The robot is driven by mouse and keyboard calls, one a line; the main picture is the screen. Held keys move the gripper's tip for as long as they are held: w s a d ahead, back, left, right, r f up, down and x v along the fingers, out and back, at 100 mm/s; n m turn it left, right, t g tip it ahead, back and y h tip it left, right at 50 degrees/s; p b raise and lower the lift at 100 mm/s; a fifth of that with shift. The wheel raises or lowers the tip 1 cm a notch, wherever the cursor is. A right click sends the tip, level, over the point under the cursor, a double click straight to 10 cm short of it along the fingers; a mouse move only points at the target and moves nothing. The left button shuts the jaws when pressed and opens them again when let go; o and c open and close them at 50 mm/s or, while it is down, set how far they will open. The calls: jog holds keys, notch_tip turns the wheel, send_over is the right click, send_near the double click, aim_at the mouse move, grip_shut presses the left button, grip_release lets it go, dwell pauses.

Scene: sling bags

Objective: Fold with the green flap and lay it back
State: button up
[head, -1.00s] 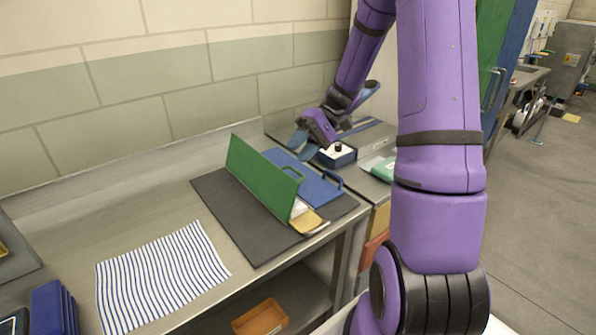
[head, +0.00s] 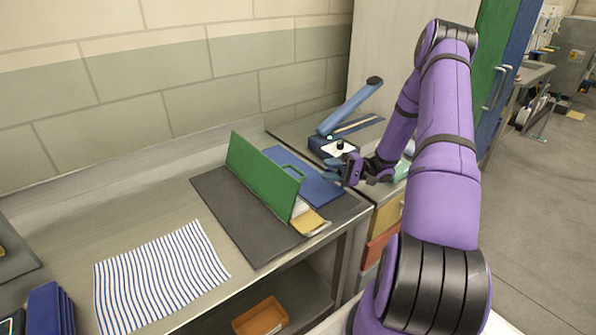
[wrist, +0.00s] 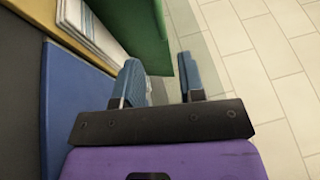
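The green flap (head: 262,172) stands upright, slightly tilted, along the middle of a dark folder mat (head: 238,215). It also shows at the top of the wrist view (wrist: 137,28). A blue flap (head: 302,178) lies flat to its right and shows in the wrist view (wrist: 75,115). White papers and a tan piece (head: 308,220) lie at the green flap's near end. My gripper (head: 338,172) is right of the green flap, near the blue flap's right end. In the wrist view its blue fingers (wrist: 160,78) are apart, with the green flap's corner appearing between them; contact cannot be told.
A striped cloth (head: 160,275) lies on the metal bench at front left. A blue lever device (head: 335,143) stands behind my gripper. Dark blue folders (head: 48,308) stand at lower left. An orange bin (head: 260,318) sits on the shelf below. The bench between cloth and wall is clear.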

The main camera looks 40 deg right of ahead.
aim_at(297, 171)
jog(key=x, duration=1)
jog(key=shift+a+r, duration=0.1)
jog(key=shift+r, duration=0.05)
jog(key=shift+c, duration=0.5)
grip_shut()
